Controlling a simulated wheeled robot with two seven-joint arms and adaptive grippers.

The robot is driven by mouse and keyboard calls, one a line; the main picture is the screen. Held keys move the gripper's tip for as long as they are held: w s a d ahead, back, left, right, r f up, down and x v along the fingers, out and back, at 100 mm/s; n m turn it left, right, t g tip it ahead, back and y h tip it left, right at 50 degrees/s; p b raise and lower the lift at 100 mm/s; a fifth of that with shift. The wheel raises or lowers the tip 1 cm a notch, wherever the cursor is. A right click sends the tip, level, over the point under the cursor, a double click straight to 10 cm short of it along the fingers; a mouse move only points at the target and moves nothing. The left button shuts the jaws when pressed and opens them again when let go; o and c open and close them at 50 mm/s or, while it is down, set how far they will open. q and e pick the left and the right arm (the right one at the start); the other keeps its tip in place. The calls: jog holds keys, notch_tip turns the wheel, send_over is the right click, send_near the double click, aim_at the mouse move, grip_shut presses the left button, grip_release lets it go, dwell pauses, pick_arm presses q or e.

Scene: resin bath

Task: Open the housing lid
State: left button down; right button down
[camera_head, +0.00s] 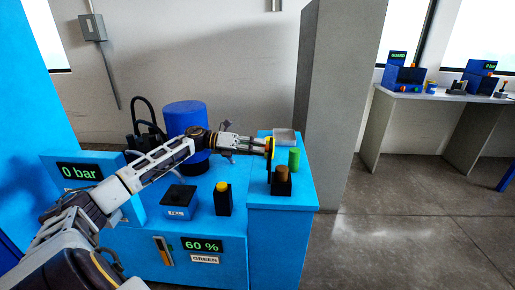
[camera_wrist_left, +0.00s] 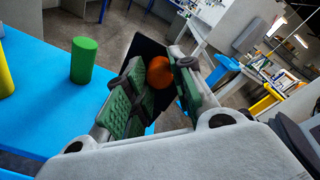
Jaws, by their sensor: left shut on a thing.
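My left gripper (camera_head: 265,146) reaches across the blue bench from the left. In the left wrist view its padded fingers (camera_wrist_left: 163,88) are closed on a round orange knob (camera_wrist_left: 160,70). A dark flat panel, seemingly the housing lid (camera_wrist_left: 146,47), shows behind the knob. In the head view, a thin dark plate (camera_head: 270,168) stands edge-on at the fingertips, with yellow beside them; the knob is hard to make out there. I cannot tell how far the lid is open. My right gripper is not in view.
A green cylinder (camera_head: 294,158) stands just right of the gripper, near a brown-topped black block (camera_head: 281,184) and a grey tray (camera_head: 285,137). A blue drum (camera_head: 186,116) stands behind my arm. A yellow-topped black block (camera_head: 222,199) is in front. Open floor lies right.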

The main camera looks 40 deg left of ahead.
pick_arm(q)
jog(key=c, duration=1.2)
grip_release()
jog(key=shift+s+a, duration=0.1)
jog(key=shift+a, duration=0.05)
jog(key=shift+v, duration=5.85)
